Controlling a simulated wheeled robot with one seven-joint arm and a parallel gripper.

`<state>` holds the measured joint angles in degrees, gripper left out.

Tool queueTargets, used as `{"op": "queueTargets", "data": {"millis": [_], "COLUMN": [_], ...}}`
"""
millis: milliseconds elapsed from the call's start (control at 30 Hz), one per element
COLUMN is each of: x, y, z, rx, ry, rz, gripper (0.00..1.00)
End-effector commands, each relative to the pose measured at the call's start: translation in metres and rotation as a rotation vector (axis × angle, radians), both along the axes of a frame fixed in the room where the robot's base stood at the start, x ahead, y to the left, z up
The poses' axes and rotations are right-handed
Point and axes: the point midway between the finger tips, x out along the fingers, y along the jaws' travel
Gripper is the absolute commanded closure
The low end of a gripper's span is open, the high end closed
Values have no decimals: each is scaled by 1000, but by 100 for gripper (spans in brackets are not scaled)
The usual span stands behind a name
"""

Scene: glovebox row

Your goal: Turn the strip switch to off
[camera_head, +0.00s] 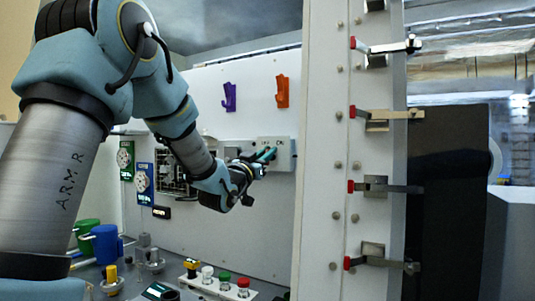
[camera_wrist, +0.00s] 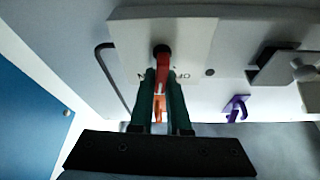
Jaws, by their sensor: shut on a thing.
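The strip switch is a pale grey box (camera_head: 283,148) on the white back wall, with lettering along its upper part. In the wrist view its plate (camera_wrist: 190,38) fills the upper middle, and a red lever (camera_wrist: 162,58) sticks out from a dark round pivot. My gripper (camera_wrist: 161,82) has its two green fingers shut on the red lever. Parts of the lettering show on both sides of the fingers, mostly covered. In the head view my gripper (camera_head: 268,155) is at the front of the box, and the lever is hidden there.
A purple hook (camera_head: 229,97) and an orange hook (camera_head: 282,91) hang on the wall above the switch. A white post (camera_head: 345,230) with red-tipped latches stands close to the right. Below are a strip with coloured knobs (camera_head: 222,288) and a blue mug (camera_head: 104,244).

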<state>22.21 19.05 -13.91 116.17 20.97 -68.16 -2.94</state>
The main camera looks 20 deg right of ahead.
Motion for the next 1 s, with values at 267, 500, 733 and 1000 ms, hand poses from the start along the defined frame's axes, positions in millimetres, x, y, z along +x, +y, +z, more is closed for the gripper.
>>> {"op": "queueTargets", "data": {"millis": [267, 500, 733, 1000], "x": [1, 2, 2, 2], "y": [1, 2, 2, 2], "z": [-3, 0, 1, 0], "rx": [-38, -86, -85, -84], "ry": [44, 104, 104, 105], "rz": [1, 1, 0, 1], "gripper": [100, 100, 83, 55]}}
